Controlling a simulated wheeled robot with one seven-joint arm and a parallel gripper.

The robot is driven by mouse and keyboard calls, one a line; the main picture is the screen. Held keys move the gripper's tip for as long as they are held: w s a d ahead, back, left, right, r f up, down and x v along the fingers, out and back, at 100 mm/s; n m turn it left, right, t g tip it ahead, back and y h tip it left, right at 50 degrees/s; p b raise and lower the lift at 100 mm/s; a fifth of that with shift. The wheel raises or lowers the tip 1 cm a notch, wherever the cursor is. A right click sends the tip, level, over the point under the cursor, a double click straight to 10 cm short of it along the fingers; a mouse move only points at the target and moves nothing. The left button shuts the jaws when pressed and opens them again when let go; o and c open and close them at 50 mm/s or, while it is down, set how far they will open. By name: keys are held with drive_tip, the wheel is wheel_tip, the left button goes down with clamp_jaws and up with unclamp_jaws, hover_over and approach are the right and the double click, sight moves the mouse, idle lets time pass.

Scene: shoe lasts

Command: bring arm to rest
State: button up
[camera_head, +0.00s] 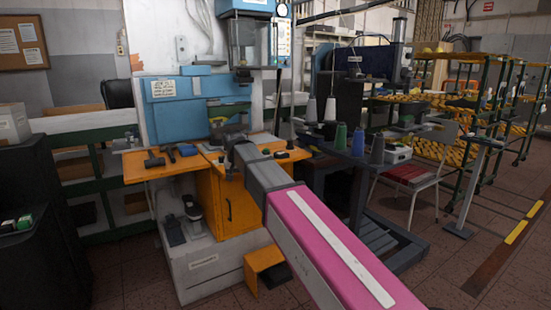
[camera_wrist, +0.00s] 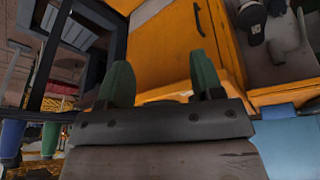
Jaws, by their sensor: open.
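My arm, with a pink and grey cover, reaches from the lower right of the head view toward the blue machine (camera_head: 168,110). My gripper shows in the wrist view (camera_wrist: 162,82), its two green fingers spread apart with nothing seen between them. Beyond the fingers in the wrist view is the orange cabinet (camera_wrist: 168,45) with a dark handle. The same orange cabinet (camera_head: 232,203) stands below the machine in the head view. In the head view the end of my arm is in front of the machine's worktop, and its fingers are hard to make out.
Orange shelf boards (camera_head: 147,167) with dark tools flank the machine. To the right are a stand with thread spools (camera_head: 340,136), a chair with a red seat (camera_head: 414,174) and racks of yellow lasts (camera_head: 432,148). A black cabinet (camera_head: 30,255) stands at left. Floor is open at lower right.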

drive_tip(key=s+d+f+g, duration=0.1)
drive_tip(key=s+d+f, duration=0.2)
drive_tip(key=d+f, duration=0.55)
drive_tip(key=s+d+f+g, duration=0.1)
drive_tip(key=s+d+f, duration=0.2)
drive_tip(key=d+f, duration=0.5)
drive_tip(key=s+d+f+g, duration=0.1)
drive_tip(key=s+d+f, duration=1.2)
drive_tip(key=d, duration=0.4)
drive_tip(key=shift+s+g, duration=0.3)
drive_tip(key=shift+s, duration=0.5)
